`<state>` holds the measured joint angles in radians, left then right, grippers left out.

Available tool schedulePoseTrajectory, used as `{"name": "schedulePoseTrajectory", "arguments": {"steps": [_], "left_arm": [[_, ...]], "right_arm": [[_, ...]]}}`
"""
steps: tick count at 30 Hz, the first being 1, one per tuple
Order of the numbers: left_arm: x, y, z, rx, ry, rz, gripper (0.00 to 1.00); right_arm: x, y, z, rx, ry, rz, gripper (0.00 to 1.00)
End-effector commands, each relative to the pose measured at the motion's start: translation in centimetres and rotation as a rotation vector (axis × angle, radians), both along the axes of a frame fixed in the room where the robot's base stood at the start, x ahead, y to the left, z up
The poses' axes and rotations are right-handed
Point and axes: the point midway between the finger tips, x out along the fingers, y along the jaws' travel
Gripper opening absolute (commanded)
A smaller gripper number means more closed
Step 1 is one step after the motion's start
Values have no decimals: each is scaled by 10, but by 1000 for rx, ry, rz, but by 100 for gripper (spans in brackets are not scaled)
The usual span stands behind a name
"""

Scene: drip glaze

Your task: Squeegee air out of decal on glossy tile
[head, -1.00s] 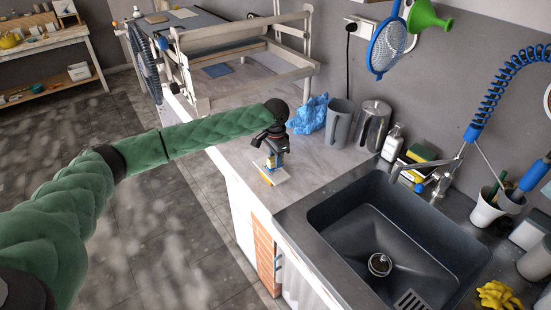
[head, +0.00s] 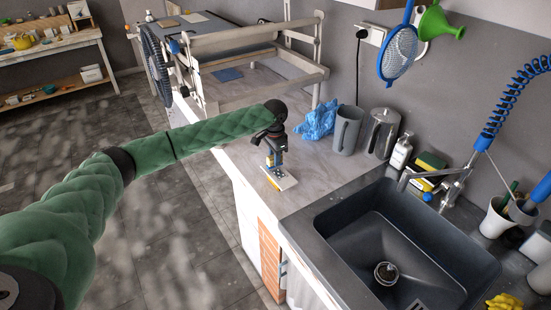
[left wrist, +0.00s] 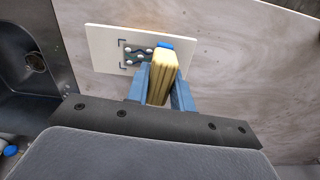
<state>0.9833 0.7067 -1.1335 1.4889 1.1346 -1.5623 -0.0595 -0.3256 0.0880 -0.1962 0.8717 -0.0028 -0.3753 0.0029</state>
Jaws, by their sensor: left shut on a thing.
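A pale tile (left wrist: 105,42) lies flat on the counter. In the left wrist view, dark corner marks frame a dark decal (left wrist: 136,54) with several round white spots on it. The tile also shows in the head view (head: 284,183), just beyond the sink's left edge. My left gripper (left wrist: 161,85) is shut on a yellowish squeegee (left wrist: 162,78) with a blue end, held over the tile. It covers the right part of the decal, and I cannot tell whether it touches the tile. In the head view, the left gripper (head: 274,160) points down at the tile. My right gripper is not in view.
The sink (head: 400,240) is right of the tile. A wooden frame press (head: 250,75) is at the back. The counter left of the tile is narrow but clear.

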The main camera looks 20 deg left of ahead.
Motion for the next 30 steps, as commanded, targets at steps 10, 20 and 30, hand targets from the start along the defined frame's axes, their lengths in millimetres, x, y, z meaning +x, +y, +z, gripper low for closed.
{"name": "schedulePoseTrajectory", "arguments": {"steps": [10, 20, 30], "left_arm": [[0, 0, 0, 0, 0, 0, 5], [-1, 0, -2, 0, 1, 0, 5], [-1, 0, -4, 0, 0, 0, 5]], "right_arm": [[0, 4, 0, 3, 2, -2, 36], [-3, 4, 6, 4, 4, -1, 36], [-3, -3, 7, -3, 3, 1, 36]]}}
